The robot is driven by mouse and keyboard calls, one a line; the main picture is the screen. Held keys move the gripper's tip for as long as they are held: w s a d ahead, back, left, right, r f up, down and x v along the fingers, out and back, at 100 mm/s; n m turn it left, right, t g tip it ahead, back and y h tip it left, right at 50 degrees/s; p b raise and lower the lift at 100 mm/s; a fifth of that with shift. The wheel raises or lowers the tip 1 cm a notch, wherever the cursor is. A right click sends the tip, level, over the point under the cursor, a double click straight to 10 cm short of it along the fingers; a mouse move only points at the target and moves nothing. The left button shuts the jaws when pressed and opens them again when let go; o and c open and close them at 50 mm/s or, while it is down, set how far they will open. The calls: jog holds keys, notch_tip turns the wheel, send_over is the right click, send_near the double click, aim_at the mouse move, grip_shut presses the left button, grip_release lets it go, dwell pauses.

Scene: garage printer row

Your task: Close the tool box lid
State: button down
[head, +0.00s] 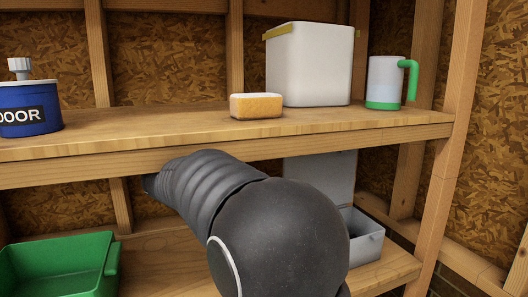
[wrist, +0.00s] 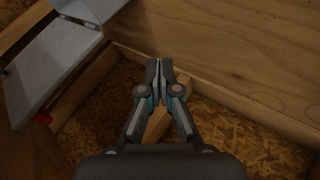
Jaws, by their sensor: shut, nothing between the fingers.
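The grey tool box (head: 366,238) stands on the lower shelf at the right in the head view, partly hidden by my arm. Its lid (head: 322,174) is open and stands up behind the box. In the wrist view a grey panel that looks like the lid (wrist: 50,62) is at the upper left, with a small red part (wrist: 43,117) at its edge. A light grey piece, likely the box (wrist: 88,8), shows above it. My gripper (wrist: 160,70) is shut and empty, apart from the panel and to its right in the wrist view. My arm hides the gripper in the head view.
The upper shelf (head: 160,126) runs above the tool box and holds a sponge (head: 256,105), a white bin (head: 310,65), a mug (head: 385,82) and a blue canister (head: 30,108). A green bin (head: 60,265) is at the lower left. A wooden post (head: 455,150) stands at the right.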

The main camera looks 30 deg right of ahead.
jog(key=w+d+h, duration=0.2)
jog(key=w+d, duration=0.1)
jog(key=w, duration=0.2)
jog(key=w+d+r+g+h+p, duration=0.3)
jog(key=d+r+g+h+p, duration=0.2)
jog(key=d+r+g, duration=0.8)
jog(key=s+d+r+t, duration=0.1)
jog(key=s+d+t, duration=0.2)
jog(key=d, duration=0.4)
jog(key=shift+s+r+m+b, duration=0.35)
jog(key=shift+s+m, duration=0.05)
jog(key=shift+s, duration=0.25)
jog(key=shift+s, duration=0.1)
